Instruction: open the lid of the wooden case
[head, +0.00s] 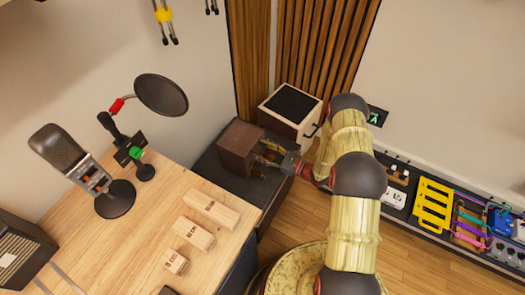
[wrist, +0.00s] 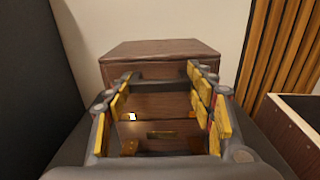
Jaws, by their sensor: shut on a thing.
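The wooden case (head: 237,148) is a dark brown box on a dark grey surface past the table's right end. In the wrist view the case (wrist: 165,48) stands straight ahead, its flat top looking closed. A dark bar (wrist: 160,74) crosses its front between my fingertips. A small brass-coloured plate (wrist: 161,134) shows lower on the front. My gripper (head: 264,153) is at the case's right side in the head view. In the wrist view my gripper (wrist: 160,72) has its yellow-padded fingers at either end of the bar, shut on it. The exact contact is hard to see.
A pale box with a black top (head: 292,105) stands close behind my gripper, near wooden wall slats (head: 325,45). The wooden table (head: 150,220) at left holds a microphone (head: 60,150), a pop filter (head: 160,95) and wooden blocks (head: 210,209). A gear shelf (head: 440,215) lies right.

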